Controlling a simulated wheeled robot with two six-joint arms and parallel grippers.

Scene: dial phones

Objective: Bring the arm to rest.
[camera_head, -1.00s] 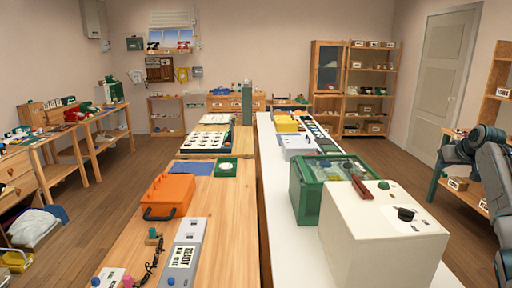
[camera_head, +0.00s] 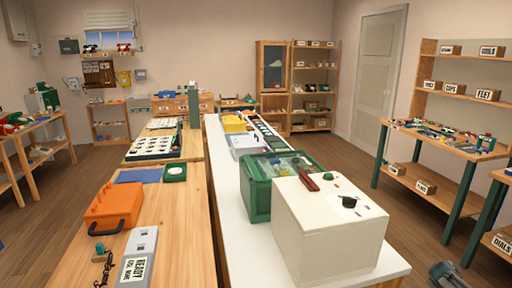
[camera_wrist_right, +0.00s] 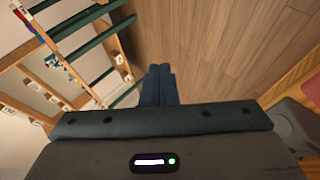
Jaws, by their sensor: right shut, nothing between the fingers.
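My right gripper (camera_wrist_right: 158,86) is shut and empty. In the right wrist view its two dark fingers lie side by side with nothing between them, above the wooden floor (camera_wrist_right: 215,50). In the head view only a small dark grey piece of my right arm shows at the bottom right edge, over the floor to the right of the white bench (camera_head: 225,205). My left gripper and left arm are out of view.
A cream box (camera_head: 330,235) with a black dial and a green crate (camera_head: 258,195) stand on the white bench. An orange case (camera_head: 113,208) is on the wooden bench. A shelved worktable (camera_head: 440,145) stands at right, with open floor between.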

